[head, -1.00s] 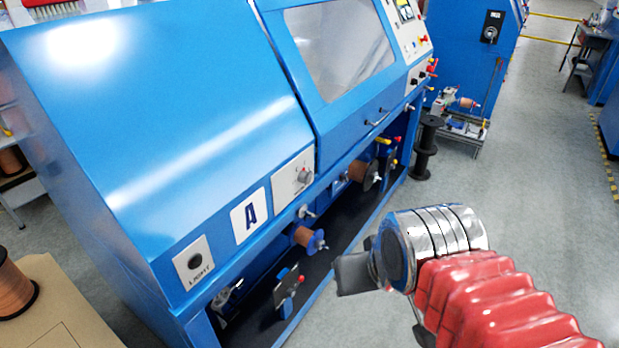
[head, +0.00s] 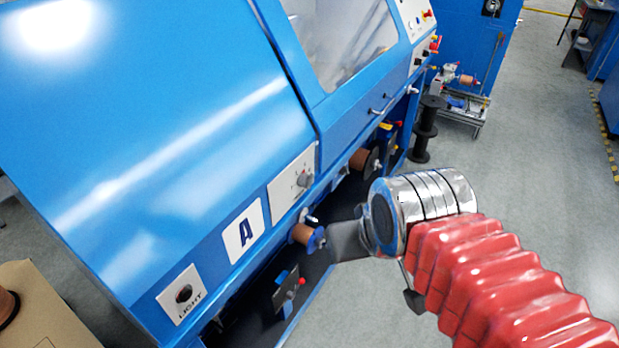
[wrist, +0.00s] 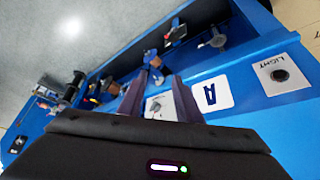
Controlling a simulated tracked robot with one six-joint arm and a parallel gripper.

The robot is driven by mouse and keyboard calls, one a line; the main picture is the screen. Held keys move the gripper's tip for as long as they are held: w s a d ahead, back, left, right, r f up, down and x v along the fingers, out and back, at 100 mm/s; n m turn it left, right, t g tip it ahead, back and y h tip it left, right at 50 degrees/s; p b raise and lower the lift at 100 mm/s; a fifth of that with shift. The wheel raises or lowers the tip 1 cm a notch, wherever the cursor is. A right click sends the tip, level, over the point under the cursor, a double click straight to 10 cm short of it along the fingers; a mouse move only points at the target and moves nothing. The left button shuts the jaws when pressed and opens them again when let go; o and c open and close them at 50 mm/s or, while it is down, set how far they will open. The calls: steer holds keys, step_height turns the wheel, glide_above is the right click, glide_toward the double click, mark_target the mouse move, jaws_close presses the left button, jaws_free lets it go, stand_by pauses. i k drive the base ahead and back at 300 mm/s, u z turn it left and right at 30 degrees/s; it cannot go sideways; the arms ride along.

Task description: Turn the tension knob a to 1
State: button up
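The tension knob a (head: 304,180) is a small grey knob on a white panel (head: 285,192) on the blue machine's front, beside the letter A plate (head: 244,231). The numbers around it are too small to read. My gripper (head: 375,272) is in front of the machine, to the right of and below the knob in the head view, apart from it. In the wrist view, my gripper (wrist: 157,80) has two dark fingers spread apart with nothing held. The white panel (wrist: 160,108) shows between and behind the fingers, partly hidden by my gripper's body.
A LIGHT switch panel (head: 183,293) is on the left. A black reel (head: 428,128) stands on the floor. Grey floor is free at right.

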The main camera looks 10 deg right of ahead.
mark_target(304, 180)
steer(key=u, duration=0.2)
steer(key=k, duration=1.05)
steer(key=u, duration=0.65)
steer(key=i, duration=1)
